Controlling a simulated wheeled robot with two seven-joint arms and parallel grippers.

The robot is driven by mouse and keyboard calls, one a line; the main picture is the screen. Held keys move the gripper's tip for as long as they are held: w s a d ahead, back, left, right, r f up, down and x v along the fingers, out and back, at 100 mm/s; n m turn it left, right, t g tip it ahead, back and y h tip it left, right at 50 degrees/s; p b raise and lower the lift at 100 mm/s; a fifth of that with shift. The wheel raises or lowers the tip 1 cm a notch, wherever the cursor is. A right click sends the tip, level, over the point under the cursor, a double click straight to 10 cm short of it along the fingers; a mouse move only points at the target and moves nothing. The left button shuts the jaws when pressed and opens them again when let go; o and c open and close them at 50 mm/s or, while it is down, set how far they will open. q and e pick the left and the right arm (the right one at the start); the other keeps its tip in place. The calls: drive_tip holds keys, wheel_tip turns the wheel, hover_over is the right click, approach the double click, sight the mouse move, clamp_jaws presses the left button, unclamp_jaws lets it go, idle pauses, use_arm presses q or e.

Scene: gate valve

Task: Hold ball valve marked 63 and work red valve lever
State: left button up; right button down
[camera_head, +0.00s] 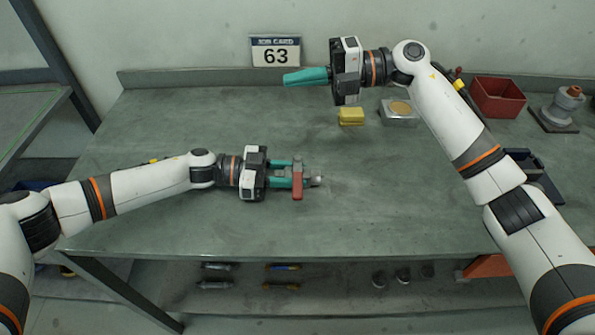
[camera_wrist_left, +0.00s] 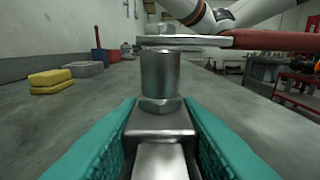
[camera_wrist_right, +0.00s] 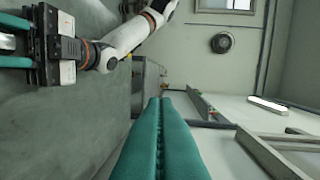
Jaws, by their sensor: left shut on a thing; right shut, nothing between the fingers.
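The grey metal ball valve (camera_head: 314,180) is in my left gripper (camera_head: 287,173), whose teal fingers are shut on its body above the bench. In the left wrist view, the silver valve body (camera_wrist_left: 160,118) stands between the fingers. The red valve lever (camera_head: 297,184) lies across the top of the valve and points toward the bench's front edge. In the left wrist view the lever's red handle (camera_wrist_left: 272,40) extends right. I see no number on the valve. My right gripper (camera_head: 296,77) is shut and empty near the back wall, pointing left, well apart from the lever.
A job card (camera_head: 276,51) reading 63 stands against the wall. Yellow blocks (camera_head: 351,117), a grey tin (camera_head: 399,113), a red bin (camera_head: 497,97) and a fitting on a plate (camera_head: 557,115) sit farther back or right. The grey-green bench (camera_head: 400,205) is clear at centre.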

drive_tip(key=s+a+f+n+g+h, duration=0.1)
drive_tip(key=s+a+n+g+h, duration=0.1)
drive_tip(key=s+a+n+h, duration=0.65)
drive_tip(key=s+d+f+n+t+h, duration=0.2)
drive_tip(key=s+d+f+t+h, duration=0.1)
drive_tip(key=f+h, duration=0.5)
drive_tip(key=shift+s+d+f, duration=0.5)
drive_tip(key=shift+d, duration=0.3)
drive_tip(key=shift+f, duration=0.15)
idle(0.9)
drive_tip(key=shift+f, duration=1.95)
drive_tip(key=shift+d, duration=0.15)
